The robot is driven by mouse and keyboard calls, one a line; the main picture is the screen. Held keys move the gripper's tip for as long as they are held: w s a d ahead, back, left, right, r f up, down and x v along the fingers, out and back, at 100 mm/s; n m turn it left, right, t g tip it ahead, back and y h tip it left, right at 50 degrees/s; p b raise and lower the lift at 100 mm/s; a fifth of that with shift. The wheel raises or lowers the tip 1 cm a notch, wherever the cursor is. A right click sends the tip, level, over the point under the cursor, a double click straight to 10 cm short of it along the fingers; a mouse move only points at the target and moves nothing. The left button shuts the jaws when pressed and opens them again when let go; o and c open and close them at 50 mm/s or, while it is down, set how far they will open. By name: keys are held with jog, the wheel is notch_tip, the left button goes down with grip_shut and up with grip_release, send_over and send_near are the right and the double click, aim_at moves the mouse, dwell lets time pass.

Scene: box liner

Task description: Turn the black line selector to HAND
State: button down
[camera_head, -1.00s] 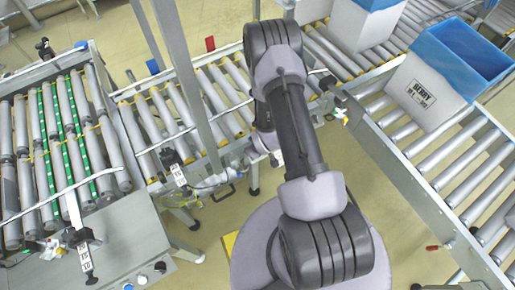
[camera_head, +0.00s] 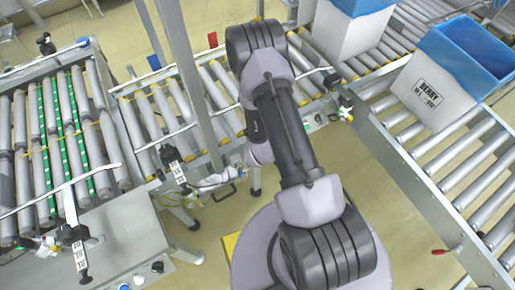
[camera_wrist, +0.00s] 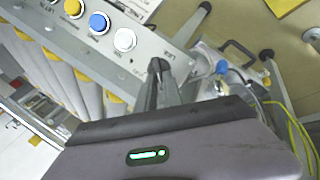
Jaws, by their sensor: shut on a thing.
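In the wrist view, my gripper (camera_wrist: 160,88) reaches up to a grey control panel (camera_wrist: 185,67) and its narrow dark fingers are shut on the black selector (camera_wrist: 157,66). Only a small dark top of the selector shows between the fingertips, so I cannot read which position it points to. The panel has printed labels too small and tilted to read surely. In the head view, my own arm hides the fingers and the selector.
A white button (camera_wrist: 124,40), a blue button (camera_wrist: 98,22) and a yellow button (camera_wrist: 73,8) sit in a row beside the selector. Rollers (camera_wrist: 85,90) lie left of the panel. Yellow cables (camera_wrist: 290,125) hang at the right.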

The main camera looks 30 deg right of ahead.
jog(key=shift+f, duration=0.1)
jog(key=c, duration=1.5)
grip_release()
jog(key=shift+w, duration=0.1)
jog(key=p+v, duration=0.8)
jog(key=v, duration=0.9)
jog(key=shift+r, duration=0.2)
